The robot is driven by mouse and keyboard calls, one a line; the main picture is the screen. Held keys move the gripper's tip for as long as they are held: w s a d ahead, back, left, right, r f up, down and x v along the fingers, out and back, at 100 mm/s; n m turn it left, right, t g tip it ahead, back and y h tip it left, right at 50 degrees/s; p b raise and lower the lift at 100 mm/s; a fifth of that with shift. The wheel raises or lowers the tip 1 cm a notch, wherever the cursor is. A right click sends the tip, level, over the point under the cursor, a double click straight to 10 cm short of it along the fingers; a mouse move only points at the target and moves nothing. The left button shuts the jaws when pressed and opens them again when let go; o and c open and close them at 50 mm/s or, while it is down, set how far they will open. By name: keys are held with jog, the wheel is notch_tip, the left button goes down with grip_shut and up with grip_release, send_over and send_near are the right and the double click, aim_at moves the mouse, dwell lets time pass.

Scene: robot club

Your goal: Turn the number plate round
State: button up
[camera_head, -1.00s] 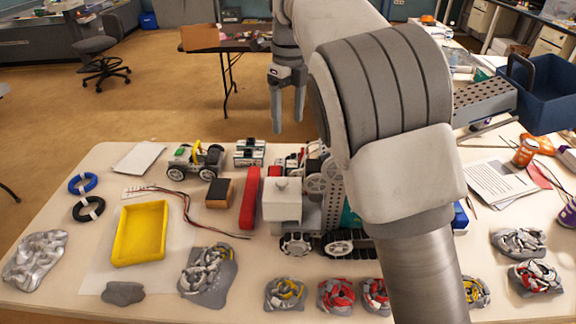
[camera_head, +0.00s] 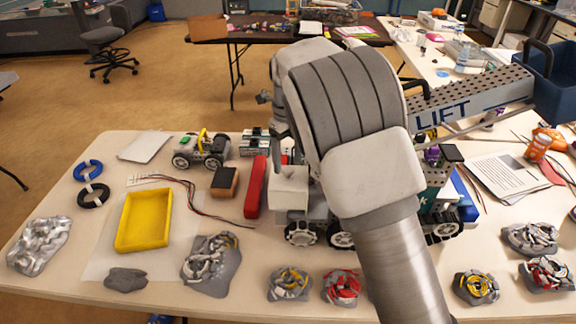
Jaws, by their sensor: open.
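I cannot single out the number plate for certain. A wheeled metal robot (camera_head: 304,213) stands at the middle of the table, largely behind my arm. A beam marked "LIFT" (camera_head: 470,103) reaches from it up to the right, and a dark teal panel with a white mark (camera_head: 428,192) shows low on its right side. A white block (camera_head: 290,187) sits at its left end. My gripper (camera_head: 283,132) points down above that block, partly hidden by my arm. I see no object in its open jaws.
A red bar (camera_head: 256,187), a black-and-orange block (camera_head: 224,181), a yellow tray (camera_head: 144,219) and a small wheeled car (camera_head: 202,149) lie to the left. Several clay-like lumps (camera_head: 290,283) line the front edge.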

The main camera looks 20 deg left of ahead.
jog(key=shift+f, duration=1.1)
grip_shut()
